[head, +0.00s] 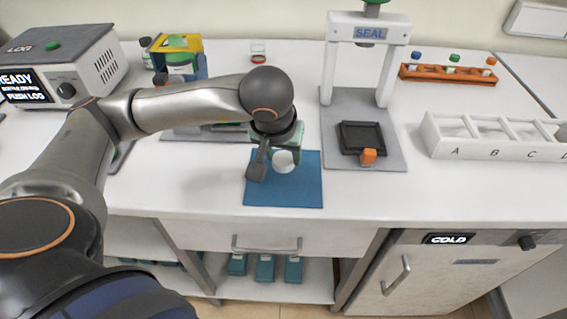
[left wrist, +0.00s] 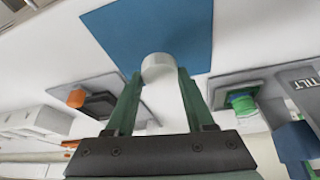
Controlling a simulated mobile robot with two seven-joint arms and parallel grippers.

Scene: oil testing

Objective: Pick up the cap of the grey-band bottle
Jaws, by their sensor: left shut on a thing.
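My left gripper (head: 272,162) is over the blue mat (head: 300,193) at the front of the bench. It is shut on a small white round cap (head: 284,161). In the left wrist view the cap (left wrist: 158,68) sits between the two green fingertips, with the blue mat (left wrist: 115,30) behind it. I cannot tell whether the cap touches the mat. No bottle with a grey band can be made out. My right gripper is not in view.
Right of the mat stands the SEAL press (head: 370,32) with a black tray and an orange block (head: 368,156). Further right are a white A–D rack (head: 480,145) and an orange rack (head: 447,76). A LOG device (head: 75,62) stands at far left.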

